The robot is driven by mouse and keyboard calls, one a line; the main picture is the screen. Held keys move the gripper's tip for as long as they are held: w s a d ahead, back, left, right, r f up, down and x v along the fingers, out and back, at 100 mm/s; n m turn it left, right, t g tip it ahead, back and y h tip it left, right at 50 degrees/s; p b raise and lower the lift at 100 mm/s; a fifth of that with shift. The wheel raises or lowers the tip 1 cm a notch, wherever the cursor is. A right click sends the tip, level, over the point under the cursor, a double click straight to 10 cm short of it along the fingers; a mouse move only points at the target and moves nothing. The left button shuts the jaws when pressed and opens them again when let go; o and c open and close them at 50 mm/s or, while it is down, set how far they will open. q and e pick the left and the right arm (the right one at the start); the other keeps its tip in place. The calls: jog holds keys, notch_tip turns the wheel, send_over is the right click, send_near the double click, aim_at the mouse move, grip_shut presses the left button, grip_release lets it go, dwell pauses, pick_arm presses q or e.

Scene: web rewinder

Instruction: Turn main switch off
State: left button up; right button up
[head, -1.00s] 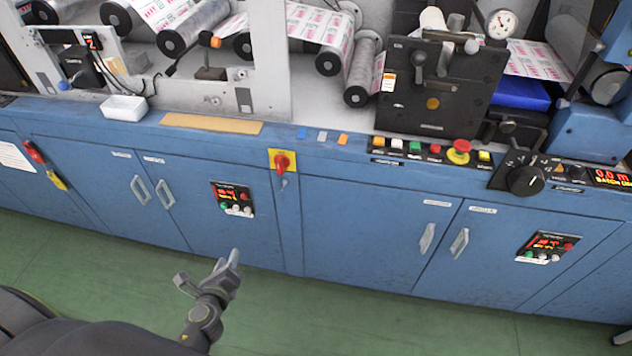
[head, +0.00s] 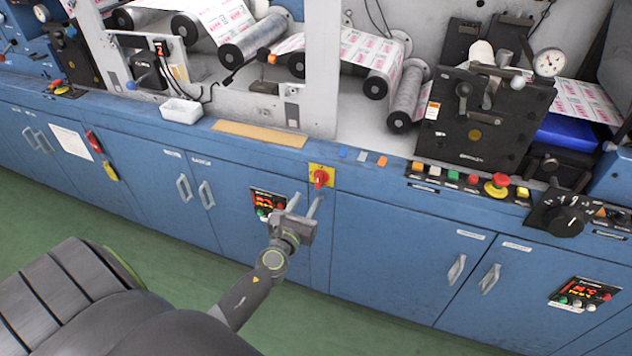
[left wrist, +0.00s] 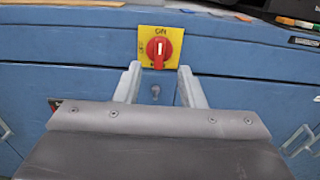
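The main switch is a red rotary knob (head: 320,178) on a yellow plate (head: 313,171), on the front of the blue cabinet below the worktop. My left gripper (head: 304,203) is just below and in front of the switch in the head view. In the left wrist view its two fingers (left wrist: 158,84) are apart, one either side below the knob, with nothing between them. The right gripper is not in view.
A small control panel (head: 268,203) with a red display is beside my left gripper. The worktop edge carries a row of buttons, including a red emergency stop (head: 501,180). A white tray (head: 181,111) sits on the worktop. Green floor (head: 385,325) in front is clear.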

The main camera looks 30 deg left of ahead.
aim_at(318, 180)
pick_arm(q)
jog(key=x, duration=0.8)
jog(key=shift+s, duration=0.1)
jog(key=shift+d, duration=0.1)
grip_shut()
